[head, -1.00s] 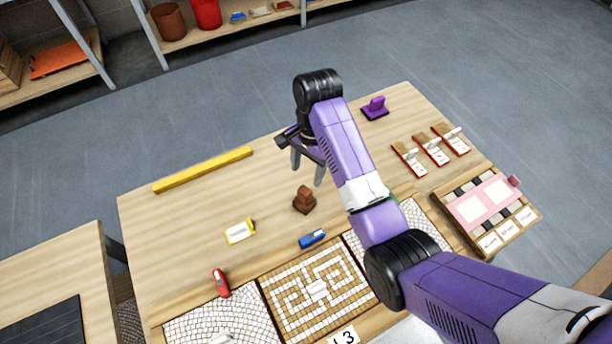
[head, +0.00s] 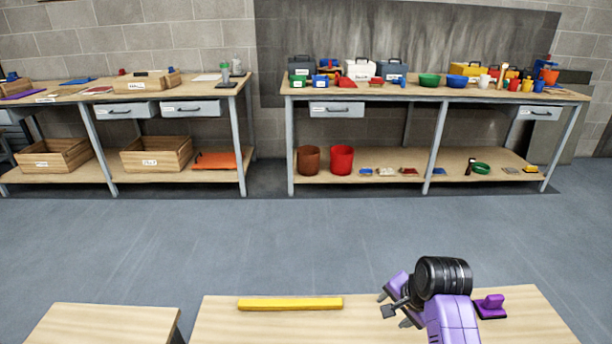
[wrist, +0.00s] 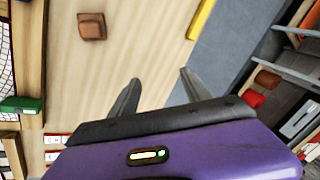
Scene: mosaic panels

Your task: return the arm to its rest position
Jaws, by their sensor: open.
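My gripper (head: 396,310) is at the bottom of the head view, above the wooden worktable (head: 220,318), beside my black wrist joint. In the wrist view my gripper (wrist: 158,90) has its two grey fingers apart with nothing between them. The fingers point over the bare tabletop. A brown block (wrist: 91,27) lies on the table ahead of them, apart from the gripper. Most of my arm is below the edge of the head view.
A yellow bar (head: 290,304) lies along the table's far edge. A purple tool (head: 490,306) sits right of my arm. A green object (wrist: 22,105) shows at left in the wrist view. Shelved benches (head: 430,97) stand across a clear grey floor (head: 250,240).

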